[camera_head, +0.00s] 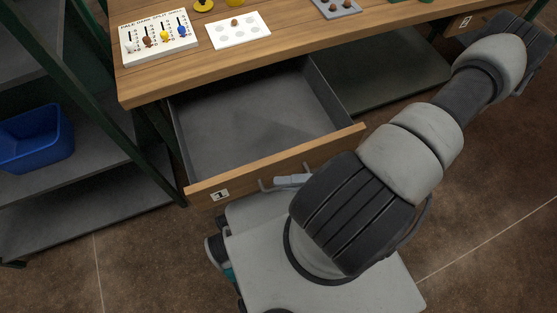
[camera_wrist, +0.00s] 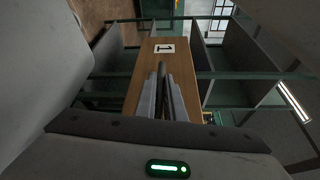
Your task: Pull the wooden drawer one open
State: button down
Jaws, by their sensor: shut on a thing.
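Wooden drawer one (camera_head: 225,187) is pulled well out from under the workbench, and its empty grey inside shows in the head view. Its wooden front carries a label with the number 1 and a metal bar handle (camera_head: 266,184). The drawer front also shows in the wrist view (camera_wrist: 147,62), with the label (camera_wrist: 165,48) above my fingers. My gripper (camera_head: 290,181) is at the handle, partly hidden by my arm in the head view. In the wrist view my gripper (camera_wrist: 161,90) has its fingers close together at the drawer front, shut on the handle.
The workbench top (camera_head: 300,40) holds a peg board (camera_head: 158,38) and a white tray (camera_head: 238,30). A blue bin (camera_head: 35,138) sits on the shelf at left. A second drawer (camera_head: 462,24) is at the upper right. Floor is clear at lower left.

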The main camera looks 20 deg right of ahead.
jog(key=shift+s, duration=1.45)
jog(key=c, duration=1.8)
grip_release()
jog(key=shift+d, duration=0.1)
jog(key=shift+c, duration=0.2)
jog(key=p+v, duration=0.1)
jog(key=v, duration=1.6)
jog(key=shift+d, duration=0.2)
jog(key=shift+r, duration=0.15)
jog(key=shift+s, duration=0.1)
